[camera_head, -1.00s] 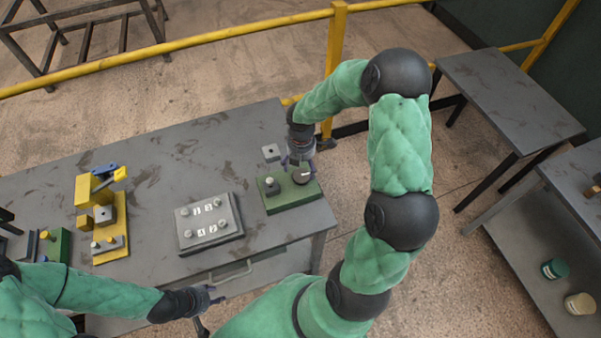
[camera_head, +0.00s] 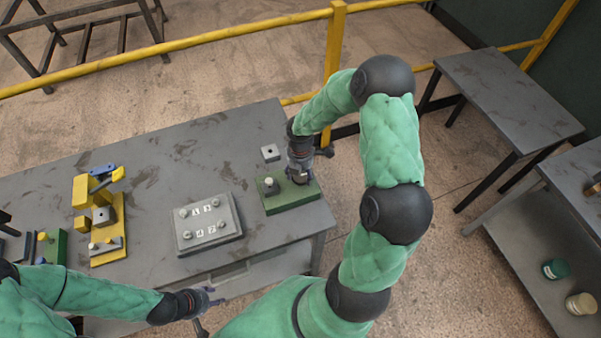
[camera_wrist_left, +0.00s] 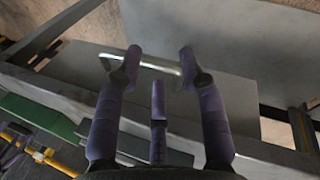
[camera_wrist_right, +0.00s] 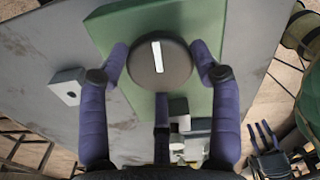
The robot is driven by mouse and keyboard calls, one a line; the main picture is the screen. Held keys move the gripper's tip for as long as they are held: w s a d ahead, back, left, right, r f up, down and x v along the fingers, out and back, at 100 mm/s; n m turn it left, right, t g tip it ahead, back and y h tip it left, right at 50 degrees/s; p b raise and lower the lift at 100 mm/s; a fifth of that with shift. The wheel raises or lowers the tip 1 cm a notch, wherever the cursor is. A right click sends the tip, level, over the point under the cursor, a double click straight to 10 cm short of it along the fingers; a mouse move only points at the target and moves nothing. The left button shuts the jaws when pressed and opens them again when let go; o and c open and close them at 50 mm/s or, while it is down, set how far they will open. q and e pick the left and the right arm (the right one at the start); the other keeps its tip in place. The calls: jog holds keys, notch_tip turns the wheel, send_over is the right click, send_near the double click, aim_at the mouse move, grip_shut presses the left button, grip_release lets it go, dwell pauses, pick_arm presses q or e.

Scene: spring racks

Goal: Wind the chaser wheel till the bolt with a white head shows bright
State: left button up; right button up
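The chaser wheel, a dark round knob with a white bar on top (camera_wrist_right: 158,64), sits on a green base (camera_head: 293,202) at the right end of the table. My right gripper (camera_wrist_right: 159,50) is above it, its fingers spread on either side of the wheel; firm contact cannot be made out. A small block with a pale-headed bolt (camera_head: 268,182) stands on the same base, left of the wheel. A grey panel (camera_head: 208,224) carries several bolts beside number labels; which head is white is too small to tell. My left gripper (camera_wrist_left: 160,58) is open and empty by the table's front edge.
A small grey block with a dark hole (camera_head: 270,152) lies behind the green base. A yellow fixture (camera_head: 105,215) stands on the left of the table. A drawer handle (camera_wrist_left: 150,62) is close to my left gripper. A yellow rail (camera_head: 240,28) runs behind.

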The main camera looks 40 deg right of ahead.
dwell(0.3)
jog(key=m+b, duration=0.2)
jog(key=m, duration=0.3)
jog(key=shift+a+f+m+b, duration=0.1)
jog(key=shift+f+m+b, duration=0.05)
jog(key=shift+m+b, duration=0.2)
jog(key=m+b, duration=0.2)
jog(key=m, duration=0.3)
jog(key=shift+m, duration=0.25)
jog(key=m+b, duration=0.3)
jog(key=m, duration=0.3)
jog(key=m+b, duration=0.1)
jog(key=m, duration=0.4)
jog(key=shift+b, duration=0.4)
jog(key=shift+m, duration=0.4)
jog(key=o, duration=1.1)
jog(key=shift+o, duration=0.2)
